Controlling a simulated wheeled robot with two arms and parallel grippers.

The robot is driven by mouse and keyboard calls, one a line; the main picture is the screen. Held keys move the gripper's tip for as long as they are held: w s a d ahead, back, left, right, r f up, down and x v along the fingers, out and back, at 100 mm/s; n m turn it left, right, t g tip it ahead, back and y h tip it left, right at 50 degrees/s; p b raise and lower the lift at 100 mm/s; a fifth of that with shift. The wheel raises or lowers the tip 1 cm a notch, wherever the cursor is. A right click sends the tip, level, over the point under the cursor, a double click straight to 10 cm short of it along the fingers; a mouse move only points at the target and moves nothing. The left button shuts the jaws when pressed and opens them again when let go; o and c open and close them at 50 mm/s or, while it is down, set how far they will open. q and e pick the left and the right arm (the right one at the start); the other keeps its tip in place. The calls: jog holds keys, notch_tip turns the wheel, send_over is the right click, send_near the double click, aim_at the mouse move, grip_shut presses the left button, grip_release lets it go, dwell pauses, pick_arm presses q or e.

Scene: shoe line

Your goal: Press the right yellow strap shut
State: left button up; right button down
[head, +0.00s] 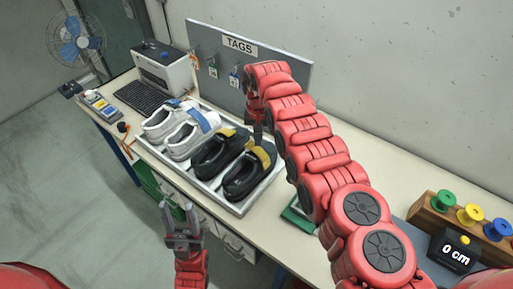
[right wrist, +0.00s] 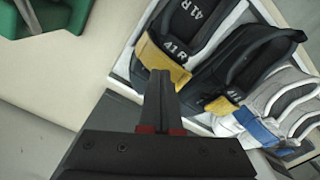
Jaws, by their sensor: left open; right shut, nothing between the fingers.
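Two black shoes with yellow straps lie side by side in a light tray (head: 240,207). The right black shoe (head: 240,182) has its yellow strap (head: 263,158) near its far end; the strap also shows in the right wrist view (right wrist: 160,60). The left yellow strap (head: 227,131) shows in the right wrist view too (right wrist: 221,104). My right gripper (head: 257,128) is shut and empty, just above the far end of the black shoes. In the right wrist view its fingertips (right wrist: 160,74) overlap the right strap's edge; contact is unclear. My left gripper (head: 181,226) is open and empty, in front of the table.
White shoes (head: 178,138) with blue straps fill the tray's left side. A tag board (head: 290,75) stands behind the tray. A green thing (head: 298,214) lies right of it.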

aim_at(258, 149)
jog(key=shift+f, duration=0.15)
dwell(0.5)
jog(key=shift+f+b, duration=1.55)
jog(key=shift+r, duration=0.1)
notch_tip(258, 149, up, 5)
jog(key=p, duration=0.3)
jog(key=shift+p, duration=0.4)
notch_tip(258, 149, up, 2)
jog(key=shift+r+p, duration=0.1)
jog(key=shift+p, duration=0.3)
jog(key=shift+r, duration=0.85)
